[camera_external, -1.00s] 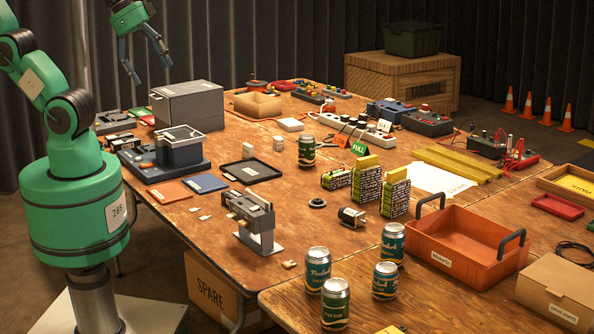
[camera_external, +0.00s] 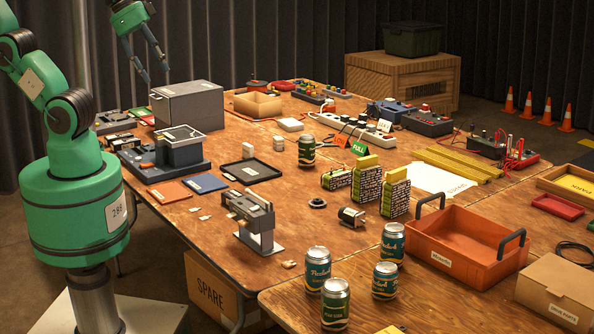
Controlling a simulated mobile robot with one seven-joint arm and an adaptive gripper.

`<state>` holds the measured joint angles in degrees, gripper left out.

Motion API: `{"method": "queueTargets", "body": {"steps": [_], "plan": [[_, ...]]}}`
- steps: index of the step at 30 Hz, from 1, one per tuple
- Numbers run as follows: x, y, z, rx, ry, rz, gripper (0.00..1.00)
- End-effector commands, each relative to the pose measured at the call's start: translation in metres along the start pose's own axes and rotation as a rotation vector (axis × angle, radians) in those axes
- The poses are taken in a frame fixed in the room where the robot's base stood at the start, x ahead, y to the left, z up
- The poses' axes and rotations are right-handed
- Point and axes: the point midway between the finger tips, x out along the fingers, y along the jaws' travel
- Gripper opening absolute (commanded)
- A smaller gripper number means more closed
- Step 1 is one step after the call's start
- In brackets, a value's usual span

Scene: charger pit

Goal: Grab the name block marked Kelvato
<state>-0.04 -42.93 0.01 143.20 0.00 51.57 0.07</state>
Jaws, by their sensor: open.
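My gripper (camera_external: 157,75) hangs at the upper left, above and behind the grey metal box (camera_external: 188,106). It is open and empty, with its fingers pointing down. No block with a readable Kelvato mark shows in this view. Small light pieces (camera_external: 203,214) lie near the table's left edge, also unreadable.
A black tray (camera_external: 251,171), a grey device (camera_external: 165,160) and a clamp-like stand (camera_external: 257,222) occupy the near left side. Several cans (camera_external: 318,270) stand in front. An orange tote (camera_external: 465,250) is at right. Bare wood shows between the items.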

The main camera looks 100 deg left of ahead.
Motion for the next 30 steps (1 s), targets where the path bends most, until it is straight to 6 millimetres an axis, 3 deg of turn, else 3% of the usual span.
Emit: {"method": "queueTargets", "body": {"steps": [8, 14, 23, 30], "plan": [[0.003, -0.012, -0.019, 0.026, -0.019, -0.017, 0.47], [0.011, -0.038, -0.053, 0.081, -0.057, -0.044, 0.47], [0.036, -0.101, -0.110, 0.187, -0.130, -0.076, 0.47], [0.065, -0.164, -0.144, 0.270, -0.192, -0.086, 0.47]]}}
